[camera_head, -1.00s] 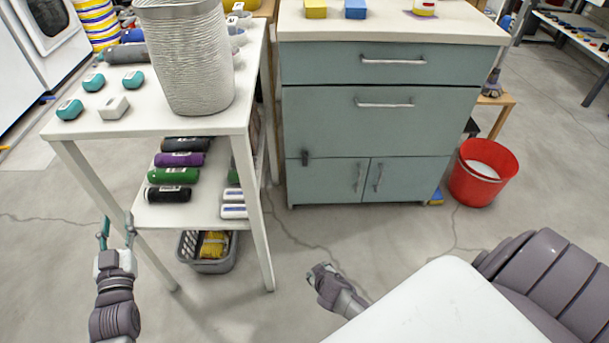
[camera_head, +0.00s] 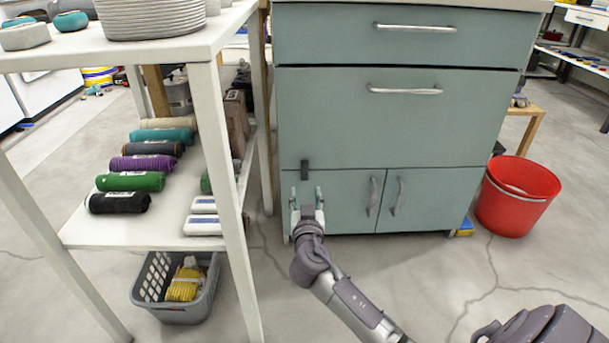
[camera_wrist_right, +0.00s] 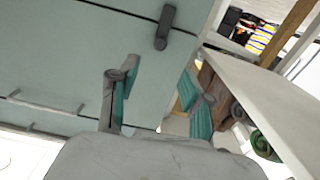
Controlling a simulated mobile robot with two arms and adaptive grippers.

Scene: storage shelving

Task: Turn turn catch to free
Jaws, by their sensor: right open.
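The turn catch (camera_head: 304,169) is a small dark upright bar at the seam above the lower left door (camera_head: 336,202) of the grey-green cabinet. It also shows in the right wrist view (camera_wrist_right: 164,27), beyond the fingertips. My right gripper (camera_head: 306,192) is open and empty, just below the catch in the head view, with its teal-padded fingers pointing up toward it. In the right wrist view, the two fingers (camera_wrist_right: 160,75) are spread apart, and the catch appears above the space between them. No contact with the catch shows. My left gripper is out of view.
A white shelf table (camera_head: 213,125) with rolled cloths (camera_head: 130,181) stands close left of the right gripper. A grey basket (camera_head: 177,290) sits below it. A red bucket (camera_head: 515,197) stands right of the cabinet. The floor before the cabinet is clear.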

